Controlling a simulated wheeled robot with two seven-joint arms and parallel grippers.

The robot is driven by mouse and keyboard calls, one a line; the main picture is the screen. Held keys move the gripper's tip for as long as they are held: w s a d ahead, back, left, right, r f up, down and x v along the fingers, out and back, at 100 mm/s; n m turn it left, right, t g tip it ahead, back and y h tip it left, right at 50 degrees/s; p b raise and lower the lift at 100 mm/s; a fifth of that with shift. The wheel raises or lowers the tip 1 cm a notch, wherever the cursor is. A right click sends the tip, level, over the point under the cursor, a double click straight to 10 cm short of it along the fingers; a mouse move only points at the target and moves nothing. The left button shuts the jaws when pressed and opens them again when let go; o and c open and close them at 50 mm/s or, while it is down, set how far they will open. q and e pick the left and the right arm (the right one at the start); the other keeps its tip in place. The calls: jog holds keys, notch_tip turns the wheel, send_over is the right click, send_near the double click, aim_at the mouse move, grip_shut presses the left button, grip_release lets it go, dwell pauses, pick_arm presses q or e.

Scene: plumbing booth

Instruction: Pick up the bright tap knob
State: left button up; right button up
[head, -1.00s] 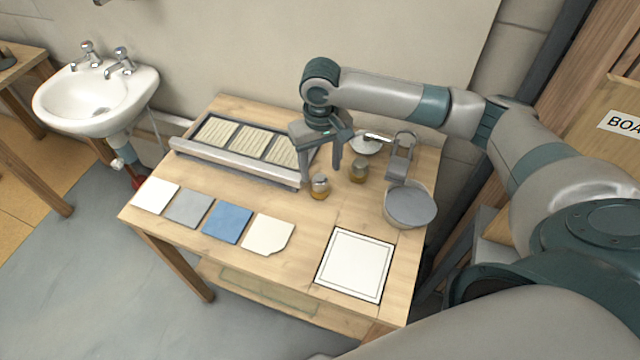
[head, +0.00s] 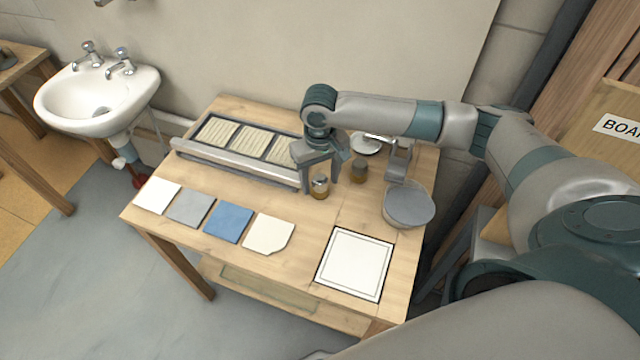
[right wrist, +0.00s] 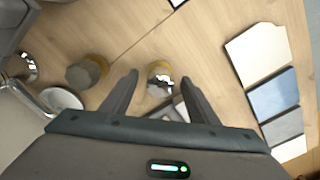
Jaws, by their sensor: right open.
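The bright tap knob (head: 320,183), with a shiny chrome top and a brass-coloured base, stands upright on the wooden table. It also shows in the right wrist view (right wrist: 159,78). My right gripper (head: 321,181) is open and points down over it, one finger on each side. In the right wrist view the knob appears between the open fingertips, with a gap on both sides; I cannot tell whether the tips are level with it. A similar, duller knob (head: 359,169) stands just to the right, outside the fingers. My left gripper is not in view.
A grey-lidded round tub (head: 408,205) and a grey metal stand (head: 399,160) are at the right. A tray with ribbed pads (head: 185,152) lies behind left. Several flat tiles (head: 228,222) and a white square plate (head: 355,264) lie in front. A chrome tap piece (head: 367,146) lies at the back.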

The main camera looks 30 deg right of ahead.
aim_at(320, 178)
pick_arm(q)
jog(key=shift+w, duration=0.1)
pick_arm(e)
jog(key=c, duration=1.2)
jog(key=shift+r, duration=0.15)
jog(key=shift+w+r, duration=0.1)
jog(key=shift+r, duration=0.45)
notch_tip(320, 178, up, 8)
jog(key=shift+r+b, duration=0.15)
jog(key=shift+b, duration=0.45)
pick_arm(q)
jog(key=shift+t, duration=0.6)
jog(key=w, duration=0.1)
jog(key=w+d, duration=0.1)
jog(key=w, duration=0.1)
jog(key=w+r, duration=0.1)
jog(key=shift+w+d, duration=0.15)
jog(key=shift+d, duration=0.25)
pick_arm(e)
jog(key=shift+r, duration=0.25)
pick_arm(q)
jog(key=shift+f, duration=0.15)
